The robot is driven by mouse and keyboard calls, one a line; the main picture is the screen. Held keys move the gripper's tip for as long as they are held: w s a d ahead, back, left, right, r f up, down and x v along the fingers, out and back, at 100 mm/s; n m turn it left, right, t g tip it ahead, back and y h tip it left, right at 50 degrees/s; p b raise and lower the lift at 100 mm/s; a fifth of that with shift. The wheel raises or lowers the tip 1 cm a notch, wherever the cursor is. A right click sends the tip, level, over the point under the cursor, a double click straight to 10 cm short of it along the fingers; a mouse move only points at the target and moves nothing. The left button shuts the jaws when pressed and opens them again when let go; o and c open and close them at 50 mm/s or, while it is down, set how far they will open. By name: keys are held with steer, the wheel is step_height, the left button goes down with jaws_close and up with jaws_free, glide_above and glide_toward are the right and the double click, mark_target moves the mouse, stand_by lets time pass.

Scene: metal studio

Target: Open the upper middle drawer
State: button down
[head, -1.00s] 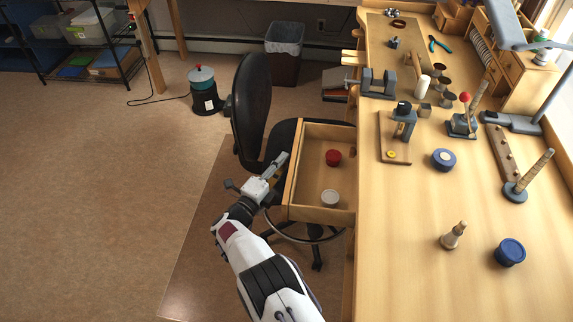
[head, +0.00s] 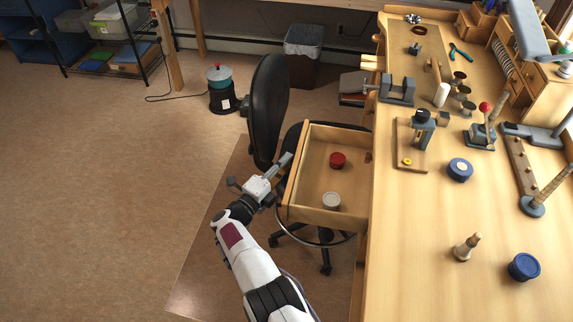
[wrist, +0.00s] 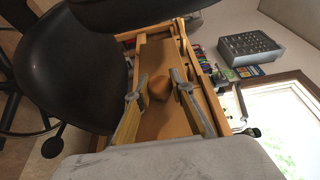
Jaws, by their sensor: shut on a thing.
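The drawer (head: 318,218) stands pulled well out from the left side of the wooden bench. It holds a red round container (head: 338,160) and a pale round container (head: 331,201). My gripper (head: 286,160) is at the outer side of the drawer front. In the wrist view its two fingers (wrist: 160,88) are closed in around a rounded brown knob (wrist: 160,84) on the wooden drawer front. The knob is partly hidden by the right finger. In the head view the knob is hidden.
A black swivel chair (head: 268,110) stands close behind the drawer and gripper, its seat partly under the drawer. The bench top (head: 420,240) carries a vice (head: 397,88), jars and tools. Open floor (head: 110,200) lies to the left.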

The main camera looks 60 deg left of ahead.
steer(key=c, duration=1.8)
jaws_free()
steer(key=shift+o, duration=0.2)
steer(key=shift+s, duration=0.2)
steer(key=v, duration=1.1)
steer(key=shift+s+d, duration=0.15)
steer(key=shift+s, duration=0.15)
